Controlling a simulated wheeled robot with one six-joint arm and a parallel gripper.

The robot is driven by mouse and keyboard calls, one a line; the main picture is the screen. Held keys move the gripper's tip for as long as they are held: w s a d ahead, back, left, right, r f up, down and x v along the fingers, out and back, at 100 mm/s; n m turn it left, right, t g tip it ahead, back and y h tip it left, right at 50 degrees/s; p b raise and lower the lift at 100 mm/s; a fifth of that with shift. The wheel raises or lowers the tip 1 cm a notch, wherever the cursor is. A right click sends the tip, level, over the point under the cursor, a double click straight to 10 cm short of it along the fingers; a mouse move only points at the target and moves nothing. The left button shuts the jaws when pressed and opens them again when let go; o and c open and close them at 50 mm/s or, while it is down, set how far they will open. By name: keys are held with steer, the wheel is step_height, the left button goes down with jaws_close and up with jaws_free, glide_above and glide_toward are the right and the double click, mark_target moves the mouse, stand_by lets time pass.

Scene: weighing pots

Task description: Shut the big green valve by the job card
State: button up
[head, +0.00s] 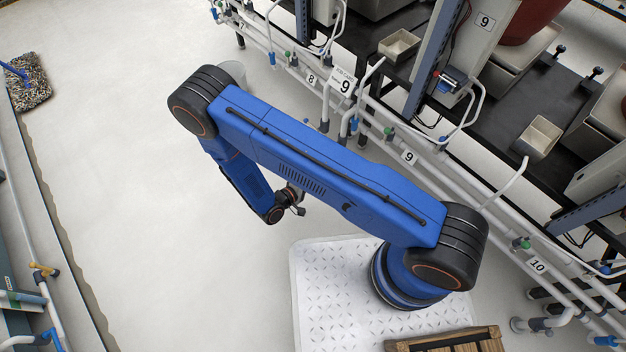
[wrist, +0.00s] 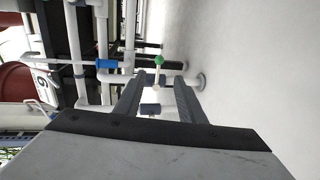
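Small green valve handles sit on the pipes; one (head: 388,131) is right of and below the card. I cannot tell which is the big one. In the wrist view a green knob (wrist: 159,60) on a pale stem shows ahead of the fingertips, apart from them. My gripper (head: 298,208) hangs over the floor left of the pipes in the head view. In the wrist view its two fingers (wrist: 156,92) are spread, with no valve between them.
Number plates 8 (head: 311,78), 9 (head: 409,157) and 10 (head: 536,266) mark the pipe run. Blue handles, such as one (wrist: 107,64) in the wrist view, sit among the pipes. A wooden crate (head: 445,341) stands by my base.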

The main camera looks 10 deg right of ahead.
steer(key=shift+v, duration=2.05)
steer(key=w+d+r+m+g+y, duration=0.1)
steer(key=d+r+m+g+y, duration=0.3)
steer(key=r, duration=1.3)
steer(key=w+d+r+m+g, duration=0.15)
steer(key=d+r+g, duration=0.6)
steer(key=r, duration=0.85)
steer(key=s+d+r+t+y, duration=0.3)
steer(key=s+d+r, duration=0.3)
steer(key=s+r, duration=0.4)
steer(key=s+d+r+m+t+y, duration=0.1)
steer(key=s+d+r+t+y, duration=0.3)
steer(key=s+r, duration=0.6)
step_height(320, 180, up, 3)
steer(key=shift+d+r+y, duration=0.1)
steer(key=shift+d+y, duration=0.8)
steer(key=shift+d, duration=0.05)
